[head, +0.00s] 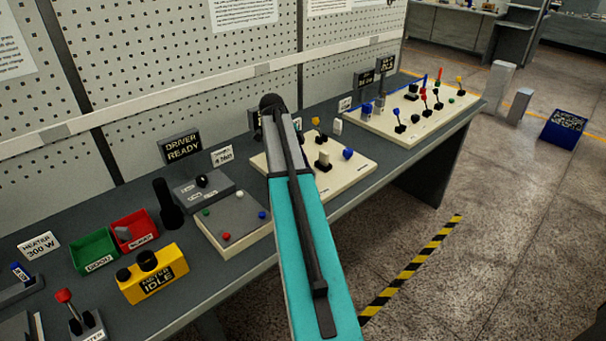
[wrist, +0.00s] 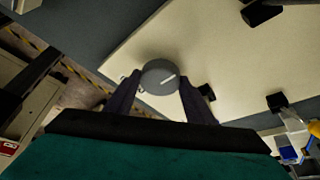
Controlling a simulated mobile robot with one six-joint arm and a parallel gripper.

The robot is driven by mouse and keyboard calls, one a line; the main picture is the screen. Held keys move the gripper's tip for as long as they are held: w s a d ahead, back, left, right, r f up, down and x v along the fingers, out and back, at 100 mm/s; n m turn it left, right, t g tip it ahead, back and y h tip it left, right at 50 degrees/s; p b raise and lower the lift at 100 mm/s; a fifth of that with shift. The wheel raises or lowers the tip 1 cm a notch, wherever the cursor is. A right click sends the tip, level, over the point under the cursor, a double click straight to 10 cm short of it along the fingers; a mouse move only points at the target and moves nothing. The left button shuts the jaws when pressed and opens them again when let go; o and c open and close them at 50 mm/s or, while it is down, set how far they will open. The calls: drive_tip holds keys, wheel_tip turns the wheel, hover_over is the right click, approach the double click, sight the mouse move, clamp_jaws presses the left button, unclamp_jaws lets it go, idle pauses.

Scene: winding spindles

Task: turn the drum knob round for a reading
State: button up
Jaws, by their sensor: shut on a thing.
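The drum knob (wrist: 158,73) is a grey round disc with a short white mark on its top, in the upper middle of the wrist view. It stands on a cream board (wrist: 225,45). My gripper (wrist: 159,88) has its two dark fingers on either side of the knob and is shut on it. The white mark lies slightly tilted, right of the knob's middle. In the head view my arm covers the knob and my fingers; only the cream board (head: 352,174) shows beside it.
Black-based controls stand on the board around my gripper, with a blue knob (head: 347,154) and a yellow lever (head: 316,122) near my arm. A second cream panel (head: 405,132) with several levers is further right. A sloped grey box (head: 204,190) is left of my arm.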

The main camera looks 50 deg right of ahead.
drive_tip(key=m+y, duration=0.1)
drive_tip(key=m, duration=0.1)
drive_tip(key=m+b, duration=0.1)
drive_tip(key=m, duration=0.1)
drive_tip(key=shift+w+d+m+g+y, duration=0.2)
drive_tip(key=shift+m+g+y, duration=0.1)
drive_tip(key=shift+m+y, duration=0.1)
drive_tip(key=o, duration=1.1)
drive_tip(key=shift+c, duration=0.2)
drive_tip(key=shift+r, duration=0.1)
